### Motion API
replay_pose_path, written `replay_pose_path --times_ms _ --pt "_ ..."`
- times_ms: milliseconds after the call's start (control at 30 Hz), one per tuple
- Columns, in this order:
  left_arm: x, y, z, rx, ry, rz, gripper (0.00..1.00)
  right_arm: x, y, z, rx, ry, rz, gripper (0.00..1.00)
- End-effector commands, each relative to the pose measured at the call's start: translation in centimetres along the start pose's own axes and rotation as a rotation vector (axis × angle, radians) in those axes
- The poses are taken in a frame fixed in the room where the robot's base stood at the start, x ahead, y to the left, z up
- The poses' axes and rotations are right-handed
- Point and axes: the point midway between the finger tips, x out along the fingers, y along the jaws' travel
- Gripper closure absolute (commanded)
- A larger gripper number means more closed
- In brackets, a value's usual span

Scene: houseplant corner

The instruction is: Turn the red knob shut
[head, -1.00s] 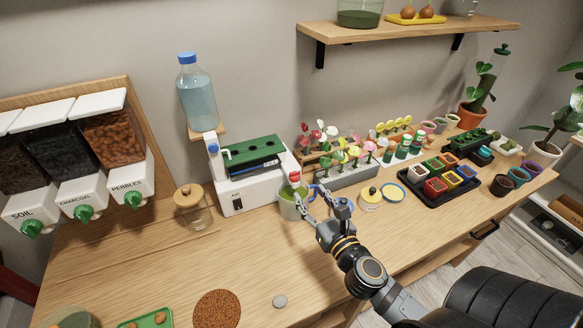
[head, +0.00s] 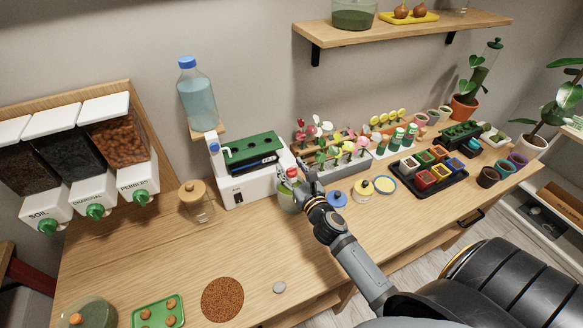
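The small red knob (head: 292,172) is on the right end of the white machine (head: 245,182), above a cup with green contents (head: 287,198). My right gripper (head: 304,183) is at the right side of the knob and the cup, close to them. Its fingers are small and partly hidden behind its own wrist, so I cannot tell whether they touch the knob or how far apart they are. My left gripper is not in view.
A blue-capped water bottle (head: 196,93) stands above the machine's left end. A lidded glass jar (head: 196,203) is left of the machine. Flower racks (head: 350,170), small tins (head: 363,190) and a black pot tray (head: 430,180) are to the right. The table's front middle is mostly clear.

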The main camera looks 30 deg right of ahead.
Motion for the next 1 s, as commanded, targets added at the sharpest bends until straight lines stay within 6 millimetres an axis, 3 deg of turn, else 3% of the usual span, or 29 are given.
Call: replay_pose_path --times_ms 33,367,667,1000 --pt "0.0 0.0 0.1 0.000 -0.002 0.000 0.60 0.0 0.0 0.0 0.000 0.000 0.000 0.57" --pt "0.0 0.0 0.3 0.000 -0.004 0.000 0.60 0.0 0.0 0.0 -0.001 0.000 0.000 1.00" --pt "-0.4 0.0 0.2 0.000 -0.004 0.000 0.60 0.0 0.0 0.1 -0.004 -0.001 0.040 1.00" --pt "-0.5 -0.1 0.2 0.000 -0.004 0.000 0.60 0.0 -0.1 -0.2 -0.010 -0.001 0.273 1.00"
